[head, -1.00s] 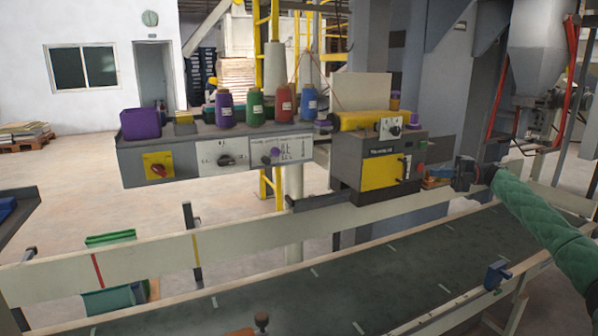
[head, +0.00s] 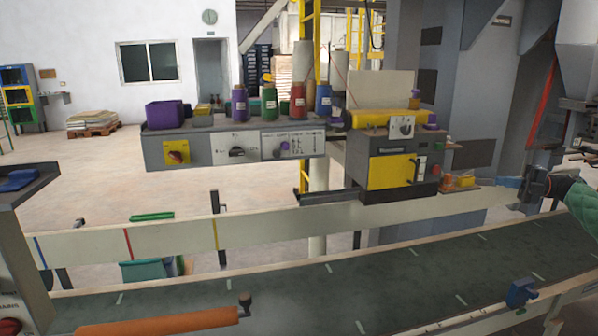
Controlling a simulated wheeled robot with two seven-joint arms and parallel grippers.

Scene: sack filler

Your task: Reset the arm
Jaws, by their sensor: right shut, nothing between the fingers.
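My right arm comes in from the right edge in a green quilted sleeve. My right gripper (head: 526,188) is dark, shut and empty. It is just right of the sewing machine box (head: 395,168) with the yellow door, in front of the grey column and above the conveyor's far rail. My left gripper is not in the head view.
A conveyor with a dark belt (head: 380,272) runs across the front, with pale side rails (head: 175,238). A control panel (head: 205,150) with several thread cones stands behind it. An orange roller handle (head: 160,322) is at the front left. A blue clamp (head: 520,292) sits on the near rail.

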